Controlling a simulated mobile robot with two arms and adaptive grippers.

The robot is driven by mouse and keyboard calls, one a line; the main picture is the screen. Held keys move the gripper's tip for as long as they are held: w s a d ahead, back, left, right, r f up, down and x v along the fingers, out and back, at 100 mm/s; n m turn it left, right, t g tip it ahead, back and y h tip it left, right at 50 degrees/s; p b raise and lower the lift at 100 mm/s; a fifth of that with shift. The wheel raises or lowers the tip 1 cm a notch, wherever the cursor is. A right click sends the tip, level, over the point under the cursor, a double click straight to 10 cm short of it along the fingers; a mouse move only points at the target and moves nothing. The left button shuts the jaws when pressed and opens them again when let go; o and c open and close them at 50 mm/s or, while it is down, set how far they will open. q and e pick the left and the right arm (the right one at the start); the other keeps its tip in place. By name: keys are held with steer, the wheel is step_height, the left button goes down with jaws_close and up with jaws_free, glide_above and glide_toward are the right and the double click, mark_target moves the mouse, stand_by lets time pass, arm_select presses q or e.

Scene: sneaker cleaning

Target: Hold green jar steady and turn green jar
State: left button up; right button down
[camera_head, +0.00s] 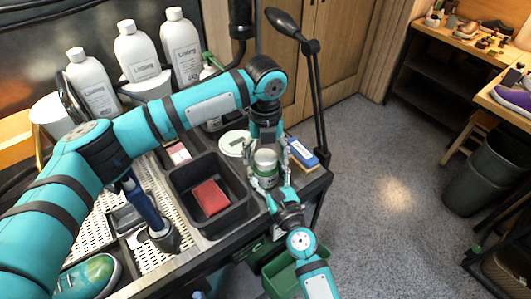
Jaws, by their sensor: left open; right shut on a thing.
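The green jar (265,172), pale on top with a green band, stands upright near the right end of the bench. My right gripper (272,187) comes from the front and is shut on the jar's lower part. My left gripper (267,149) points down from above, open, with its fingers around the jar's top. Whether the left fingers touch the jar cannot be told. The fingers hide parts of the jar's sides.
A black tray (241,191) with a red block (210,198) is left of the jar. A blue brush (301,152) lies to the right, and a white round item (235,143) behind left. White bottles (182,48) and a black lamp (316,90) stand behind.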

arm_select(q)
step_height(320, 180, up, 4)
steer(key=shift+r, duration=0.25)
steer(key=shift+c, duration=0.2)
step_height(320, 180, up, 3)
steer(key=m, duration=0.3)
steer(key=shift+r, duration=0.15)
steer(key=shift+f, duration=0.2)
step_height(320, 180, down, 7)
steer(key=shift+f, duration=0.2)
steer(key=shift+c, duration=0.4)
